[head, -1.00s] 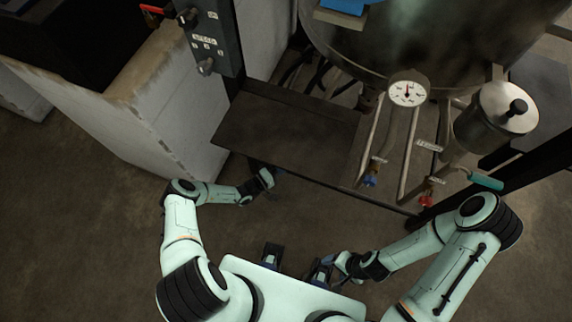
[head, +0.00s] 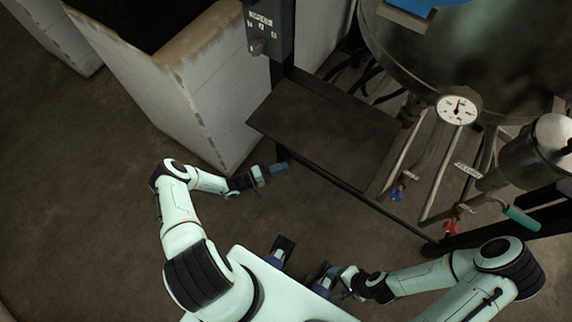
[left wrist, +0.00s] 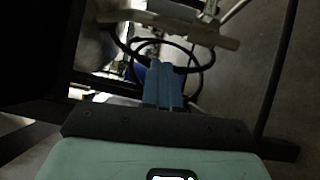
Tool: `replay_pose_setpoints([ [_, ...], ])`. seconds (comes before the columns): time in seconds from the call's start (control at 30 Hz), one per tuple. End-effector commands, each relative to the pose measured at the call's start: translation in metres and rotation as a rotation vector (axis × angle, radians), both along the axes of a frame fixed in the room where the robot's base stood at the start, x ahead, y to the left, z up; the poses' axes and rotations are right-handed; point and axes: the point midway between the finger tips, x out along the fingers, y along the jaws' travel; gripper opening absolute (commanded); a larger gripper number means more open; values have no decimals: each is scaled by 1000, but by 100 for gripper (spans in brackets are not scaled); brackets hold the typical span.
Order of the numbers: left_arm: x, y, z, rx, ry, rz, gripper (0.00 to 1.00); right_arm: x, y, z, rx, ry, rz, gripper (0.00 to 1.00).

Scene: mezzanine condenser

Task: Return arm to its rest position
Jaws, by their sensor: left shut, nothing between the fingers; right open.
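My left gripper (head: 279,169) is in the middle of the head view, in front of the dark metal shelf (head: 330,125) and near its lower left corner. Its blue fingers (left wrist: 163,88) are shut with nothing between them, and they also show in the left wrist view. My right gripper (head: 322,279) is low in the head view, close to my body and above the floor. It is open, and its fingers are partly hidden by my own parts. Neither gripper touches anything that I can make out.
A large metal tank (head: 440,60) with a pressure gauge (head: 458,108) stands behind the shelf. Pipes with blue (head: 397,194) and red (head: 450,227) valve handles hang at right. A white block wall (head: 190,100) stands at left. Open floor (head: 80,220) lies at lower left.

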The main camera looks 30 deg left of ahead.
Motion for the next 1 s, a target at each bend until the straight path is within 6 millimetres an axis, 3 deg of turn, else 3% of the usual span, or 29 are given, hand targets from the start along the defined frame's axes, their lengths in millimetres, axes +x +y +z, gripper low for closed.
replay_pose_setpoints([
  [0.5, 0, -1, 0, 0, 2, -2, 0, 0, 0, 0, 0, 0, 0, 73],
  [0.57, -1, -7, 0, -2, 14, -22, 0, 0, 0, 1, 0, 0, 0, 73],
  [0.67, -8, -36, -1, -11, 86, -126, 0, 1, 0, 3, 0, -1, 0, 73],
  [0.77, -32, -88, -2, 1, 243, -329, 0, 2, 0, 7, 0, -2, 0, 73],
  [0.87, -82, -144, -4, 83, 476, -589, 0, 5, 0, 14, 0, -6, 0, 73],
  [0.9, -109, -159, -4, 148, 580, -687, 0, 6, 0, 17, 0, -7, 0, 73],
  [1.0, -172, -171, -1, 385, 813, -859, 0, 10, 0, 26, 1, -11, 0, 73],
])
